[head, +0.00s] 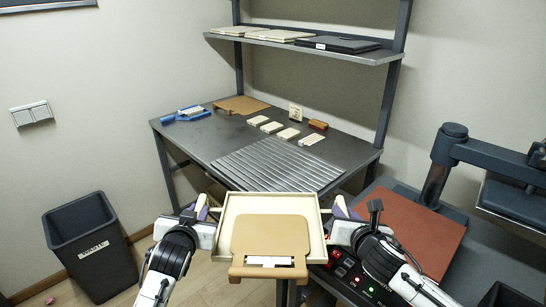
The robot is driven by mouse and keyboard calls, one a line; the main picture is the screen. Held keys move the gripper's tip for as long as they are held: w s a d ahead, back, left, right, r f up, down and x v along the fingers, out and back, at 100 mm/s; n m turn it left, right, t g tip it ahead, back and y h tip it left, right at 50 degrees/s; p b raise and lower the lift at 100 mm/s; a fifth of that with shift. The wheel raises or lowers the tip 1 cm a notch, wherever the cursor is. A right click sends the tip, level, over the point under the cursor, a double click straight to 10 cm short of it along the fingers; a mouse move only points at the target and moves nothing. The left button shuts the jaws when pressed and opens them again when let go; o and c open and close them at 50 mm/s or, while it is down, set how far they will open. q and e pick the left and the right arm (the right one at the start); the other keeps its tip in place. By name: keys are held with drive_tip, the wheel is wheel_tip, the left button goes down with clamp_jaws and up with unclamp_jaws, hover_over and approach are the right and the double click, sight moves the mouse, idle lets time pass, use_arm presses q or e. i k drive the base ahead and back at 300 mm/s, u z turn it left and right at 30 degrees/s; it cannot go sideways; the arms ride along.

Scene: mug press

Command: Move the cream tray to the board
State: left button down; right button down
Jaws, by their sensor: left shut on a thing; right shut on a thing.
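The cream tray (226,211) is held up level in the front middle, between my two grippers. My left gripper (208,213) is shut on the tray's left side. My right gripper (335,214) is shut on its right side. A tan flat piece (270,233) with a slot near its front shows over the tray and overlaps its front rim; I cannot tell whether it rests in the tray. A red-brown board (412,226) lies flat on the dark bench at the right, beyond my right arm. Another tan board (241,104) lies on the far table.
The dark table (235,145) behind the tray carries a ribbed mat (280,163), several small cream blocks (288,133) and a blue tool (186,114). A press (447,160) stands at the right by the red-brown board. A black bin (92,250) stands at the left.

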sight(272, 168)
drive_tip(key=i, duration=1.15)
